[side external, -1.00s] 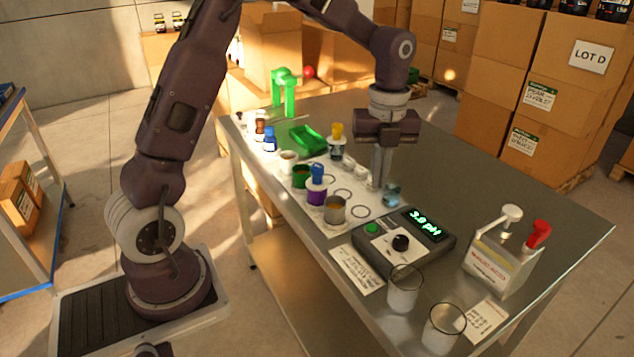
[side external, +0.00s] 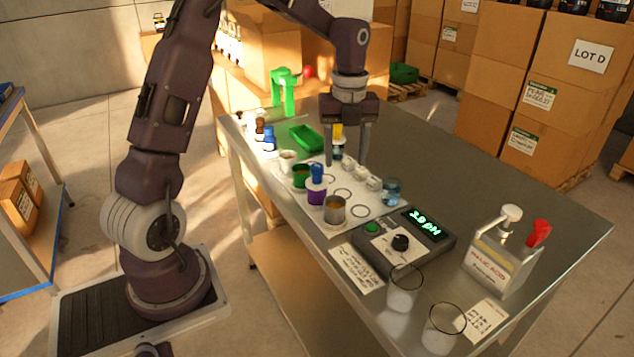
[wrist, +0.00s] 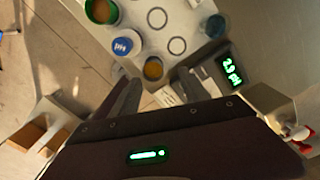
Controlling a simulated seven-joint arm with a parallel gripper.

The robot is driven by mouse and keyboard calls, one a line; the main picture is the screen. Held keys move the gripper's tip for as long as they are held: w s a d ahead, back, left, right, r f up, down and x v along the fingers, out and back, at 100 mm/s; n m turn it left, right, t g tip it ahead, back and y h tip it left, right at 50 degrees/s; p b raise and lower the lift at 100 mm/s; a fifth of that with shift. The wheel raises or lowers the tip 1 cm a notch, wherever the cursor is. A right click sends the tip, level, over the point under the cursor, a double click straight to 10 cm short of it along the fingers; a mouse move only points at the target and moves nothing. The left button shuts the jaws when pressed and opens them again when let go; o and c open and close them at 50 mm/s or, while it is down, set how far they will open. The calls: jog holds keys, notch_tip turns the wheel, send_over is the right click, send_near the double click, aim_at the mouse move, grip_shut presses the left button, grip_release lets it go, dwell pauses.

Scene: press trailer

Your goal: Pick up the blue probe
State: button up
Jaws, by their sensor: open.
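The blue probe (side external: 317,171) stands upright in a purple cup (side external: 316,194) on the white sheet. In the wrist view its round blue top (wrist: 122,45) carries a "pH" mark, left of centre. My gripper (side external: 345,160) is open and empty, fingers pointing down, above the table to the right of and behind the probe in the side view. A yellow-topped bottle shows behind or between the fingers; I cannot tell which. In the wrist view the fingers (wrist: 160,92) reach up from below, apart from the probe.
A metal cup (side external: 334,211) and a green cup (side external: 300,177) stand close to the probe. The table's back right is clear.

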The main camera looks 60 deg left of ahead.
send_over(317, 166)
jog(key=shift+w+d+n, duration=0.1)
jog(key=shift+d+n, duration=0.05)
jog(key=shift+n, duration=0.15)
jog(key=f, duration=0.7)
jog(key=shift+a, duration=0.2)
grip_shut()
